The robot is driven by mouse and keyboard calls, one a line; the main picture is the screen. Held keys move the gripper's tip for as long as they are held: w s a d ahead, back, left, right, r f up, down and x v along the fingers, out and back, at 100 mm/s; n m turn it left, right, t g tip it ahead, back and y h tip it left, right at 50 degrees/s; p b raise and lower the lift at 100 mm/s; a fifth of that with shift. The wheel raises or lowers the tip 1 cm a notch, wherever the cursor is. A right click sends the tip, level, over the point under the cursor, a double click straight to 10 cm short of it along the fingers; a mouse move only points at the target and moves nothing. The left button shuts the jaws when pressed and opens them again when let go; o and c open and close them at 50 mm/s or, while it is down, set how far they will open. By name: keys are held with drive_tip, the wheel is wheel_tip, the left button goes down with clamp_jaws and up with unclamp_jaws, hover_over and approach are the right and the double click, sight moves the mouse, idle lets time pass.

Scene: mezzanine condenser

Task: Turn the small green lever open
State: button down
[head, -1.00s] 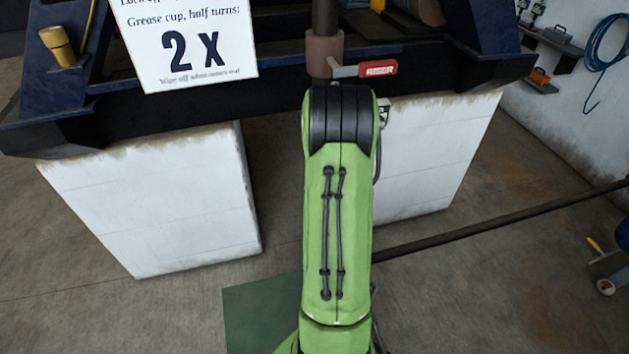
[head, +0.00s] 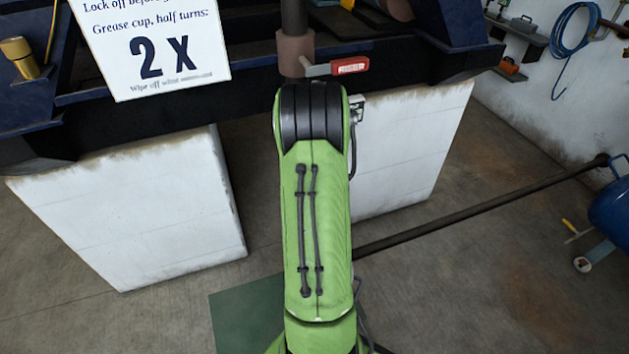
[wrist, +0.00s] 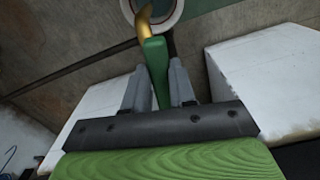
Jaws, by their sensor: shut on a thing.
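The small green lever (wrist: 155,58) shows in the wrist view as a narrow green bar running up from between my fingers. My gripper (wrist: 160,80) is shut on it, with one grey finger on each side. A curved brass piece (wrist: 145,20) is at the lever's far end, in front of a round pale rim with a red line. In the head view my own green arm hides the gripper and the lever.
A dark steel frame (head: 230,85) rests on white blocks (head: 130,210). A sign (head: 155,50) and a red-gripped handle (head: 348,66) are above. A dark pipe (head: 470,207) runs low to the right, near a blue tank (head: 612,208). Open floor lies at front right.

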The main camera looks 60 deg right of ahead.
drive_tip(key=c, duration=0.9)
unclamp_jaws()
wheel_tip(320, 180, up, 16)
drive_tip(key=p, duration=0.2)
drive_tip(key=shift+f+p, duration=0.1)
drive_tip(key=shift+p, duration=0.25)
